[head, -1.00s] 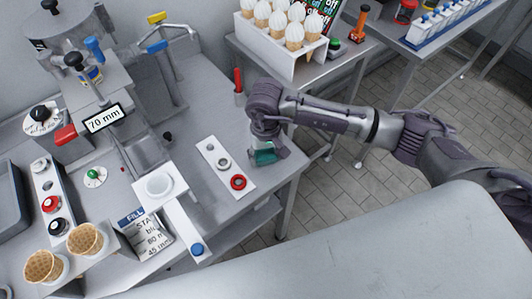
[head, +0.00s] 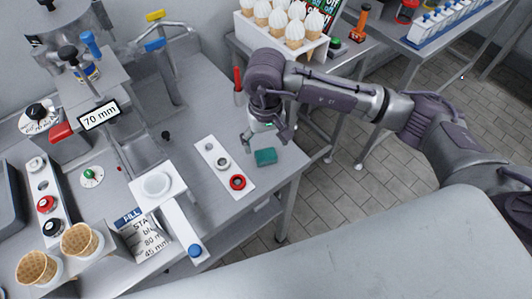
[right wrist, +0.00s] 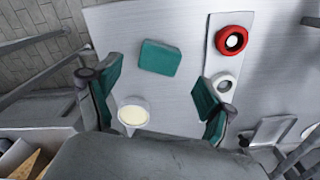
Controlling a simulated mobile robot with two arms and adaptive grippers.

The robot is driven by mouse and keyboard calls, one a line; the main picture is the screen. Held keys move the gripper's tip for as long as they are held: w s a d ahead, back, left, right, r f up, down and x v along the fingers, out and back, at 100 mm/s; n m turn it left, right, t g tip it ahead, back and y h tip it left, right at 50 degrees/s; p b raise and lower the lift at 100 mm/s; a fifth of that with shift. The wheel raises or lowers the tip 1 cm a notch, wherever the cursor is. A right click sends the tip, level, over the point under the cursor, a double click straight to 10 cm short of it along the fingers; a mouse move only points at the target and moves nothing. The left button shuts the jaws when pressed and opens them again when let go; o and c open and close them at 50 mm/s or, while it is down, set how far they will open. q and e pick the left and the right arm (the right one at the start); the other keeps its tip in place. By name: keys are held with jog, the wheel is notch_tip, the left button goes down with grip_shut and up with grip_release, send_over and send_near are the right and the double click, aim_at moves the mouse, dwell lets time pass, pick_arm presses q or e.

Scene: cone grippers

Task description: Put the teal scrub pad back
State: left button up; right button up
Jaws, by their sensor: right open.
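The teal scrub pad (head: 265,156) lies flat on the steel table near its right edge, to the right of the white strip with the red ring. It also shows in the right wrist view (right wrist: 160,57), beyond my fingertips and apart from them. My right gripper (head: 267,138) is open and empty, raised above the table just behind the pad. In the right wrist view my right gripper's (right wrist: 157,105) two teal-padded fingers are spread wide. My left gripper is not in view.
The white strip (head: 212,153) with the red ring (head: 237,182) lies left of the pad. A white cup with a pale top (right wrist: 133,113) stands between my fingers in the wrist view. A red-topped holder (head: 238,86) stands behind.

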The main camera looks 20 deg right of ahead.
aim_at(266, 154)
notch_tip(266, 154, up, 6)
jog(key=b, duration=0.1)
dwell(0.5)
